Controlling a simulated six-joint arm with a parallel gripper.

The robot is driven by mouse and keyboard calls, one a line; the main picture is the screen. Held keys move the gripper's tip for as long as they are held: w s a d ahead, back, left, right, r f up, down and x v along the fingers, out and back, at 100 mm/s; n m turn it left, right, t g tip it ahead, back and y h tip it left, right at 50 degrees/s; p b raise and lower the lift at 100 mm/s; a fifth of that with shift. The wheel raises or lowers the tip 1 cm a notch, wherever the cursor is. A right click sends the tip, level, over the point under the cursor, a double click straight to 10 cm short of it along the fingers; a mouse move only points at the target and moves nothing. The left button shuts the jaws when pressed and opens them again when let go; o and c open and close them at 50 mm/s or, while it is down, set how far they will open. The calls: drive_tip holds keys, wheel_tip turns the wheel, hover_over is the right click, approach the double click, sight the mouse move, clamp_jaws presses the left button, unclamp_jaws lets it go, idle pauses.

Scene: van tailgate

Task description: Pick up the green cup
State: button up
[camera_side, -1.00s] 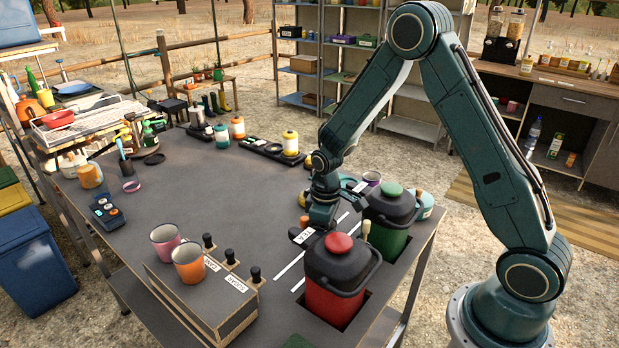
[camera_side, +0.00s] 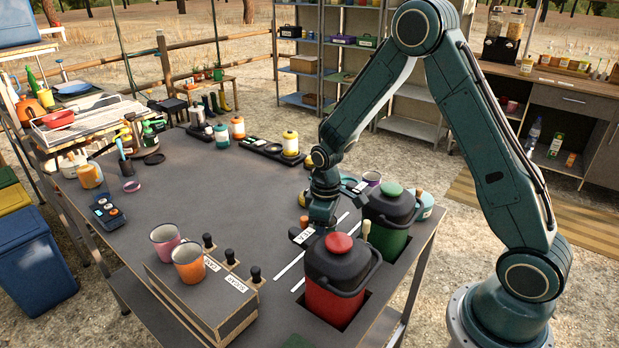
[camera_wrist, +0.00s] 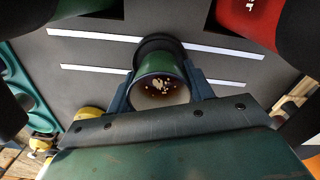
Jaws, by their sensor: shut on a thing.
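The green cup (camera_wrist: 160,62) shows in the wrist view, between the two fingers of my gripper (camera_wrist: 162,92), which is shut on it. Its inside is pale with brown spots, and a dark round shape lies just behind it. In the side view my gripper (camera_side: 322,212) is low over the table, behind the red jug. The cup is hidden there by my gripper and the red jug, so I cannot tell whether it touches the table.
A red jug (camera_side: 334,300) and a green jug (camera_side: 388,240) stand close beside my gripper. White strips (camera_wrist: 95,35) mark the table. A pink cup (camera_side: 165,240) and an orange cup (camera_side: 188,263) stand on a box at the front. The table's middle is clear.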

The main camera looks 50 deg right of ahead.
wheel_tip(320, 180, up, 19)
drive_tip(key=shift+f, duration=0.15)
idle(1.5)
idle(0.9)
drive_tip(key=w+d+m, duration=0.2)
drive_tip(key=w+d, duration=0.3)
drive_tip(key=d, duration=0.8)
drive_tip(key=w+d+m, duration=0.2)
drive_tip(key=w+d, duration=0.3)
drive_tip(key=d, duration=0.9)
drive_tip(key=shift+w, duration=0.1)
wheel_tip(320, 180, down, 16)
drive_tip(key=shift+r, duration=0.1)
